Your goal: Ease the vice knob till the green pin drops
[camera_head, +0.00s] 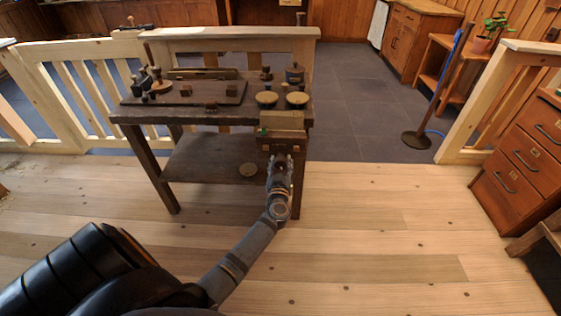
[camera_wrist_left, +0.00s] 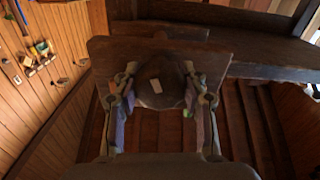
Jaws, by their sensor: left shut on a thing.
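The vice (camera_head: 283,120) is a brown block with a brassy upper part at the front right corner of the dark workbench. A small green spot, perhaps the green pin (camera_head: 262,131), shows at its upper left; I cannot tell how far it sticks out. My left gripper (camera_head: 281,160) is at the vice's front and hides the knob in the head view. In the left wrist view the dark round vice knob (camera_wrist_left: 158,85), with a pale patch on its face, sits between the two fingers of my left gripper (camera_wrist_left: 160,76), which is shut on it. My right gripper is out of view.
The workbench (camera_head: 135,119) carries a dark board (camera_head: 195,93), two round brassy discs (camera_head: 267,97) and several turned pieces. Pale railings stand behind; drawers (camera_head: 520,160) are at right. The floor (camera_head: 400,215) between is clear.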

